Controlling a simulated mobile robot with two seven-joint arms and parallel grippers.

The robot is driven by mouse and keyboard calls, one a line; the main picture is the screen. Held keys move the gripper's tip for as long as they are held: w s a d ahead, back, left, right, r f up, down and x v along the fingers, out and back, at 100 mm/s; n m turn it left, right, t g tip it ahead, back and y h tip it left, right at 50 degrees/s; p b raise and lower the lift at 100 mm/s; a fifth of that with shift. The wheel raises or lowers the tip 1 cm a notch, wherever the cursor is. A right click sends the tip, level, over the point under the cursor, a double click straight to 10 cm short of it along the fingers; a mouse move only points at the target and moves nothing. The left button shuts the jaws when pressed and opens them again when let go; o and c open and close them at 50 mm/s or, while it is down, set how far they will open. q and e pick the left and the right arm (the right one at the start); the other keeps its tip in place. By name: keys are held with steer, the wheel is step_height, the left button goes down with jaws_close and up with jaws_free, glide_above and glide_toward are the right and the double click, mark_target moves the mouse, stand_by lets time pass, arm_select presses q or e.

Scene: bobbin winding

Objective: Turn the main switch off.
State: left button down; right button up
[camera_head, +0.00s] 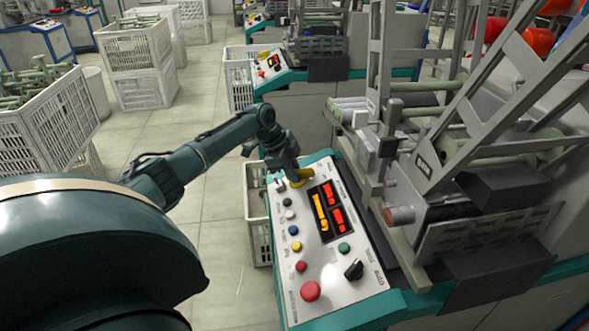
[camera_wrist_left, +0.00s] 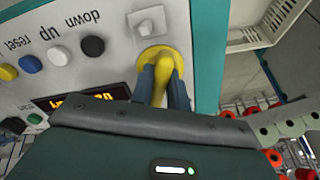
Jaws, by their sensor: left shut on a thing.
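The main switch (camera_head: 304,179) is a yellow rotary handle on a yellow round base, at the far end of the light grey control panel (camera_head: 325,265). It also shows in the left wrist view (camera_wrist_left: 167,62). My left gripper (camera_head: 294,174) reaches down onto it from the left. In the left wrist view, the two dark fingers (camera_wrist_left: 162,88) stand on either side of the yellow handle and are shut on it. The gripper hides part of the switch in the head view. My right gripper is in neither view.
The panel holds a lit display (camera_head: 328,211), several small buttons, a large red button (camera_head: 310,290) and a black knob (camera_head: 354,269). The winding machine's frame (camera_head: 425,165) rises just right of the panel. White crates (camera_head: 137,65) stand on the floor at left.

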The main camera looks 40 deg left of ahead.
arm_select(q)
steer(key=n+p, duration=0.5)
steer(key=shift+r, duration=0.2)
steer(key=shift+n+p, duration=0.5)
steer(key=shift+p, duration=0.05)
steer(key=shift+n+p, duration=0.6)
steer(key=shift+n, duration=0.3)
steer(key=shift+n+p, duration=0.4)
steer(key=shift+n, duration=0.2)
steer(key=shift+f+n+p, duration=0.15)
steer(key=shift+n+p, duration=0.3)
steer(key=shift+n, duration=0.45)
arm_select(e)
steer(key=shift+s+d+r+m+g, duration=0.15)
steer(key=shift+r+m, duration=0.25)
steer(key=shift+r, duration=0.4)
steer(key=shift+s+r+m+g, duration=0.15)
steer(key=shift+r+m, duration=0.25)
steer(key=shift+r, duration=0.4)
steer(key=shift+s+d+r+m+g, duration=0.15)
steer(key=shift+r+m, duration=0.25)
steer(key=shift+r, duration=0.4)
arm_select(q)
steer(key=shift+n, duration=0.3)
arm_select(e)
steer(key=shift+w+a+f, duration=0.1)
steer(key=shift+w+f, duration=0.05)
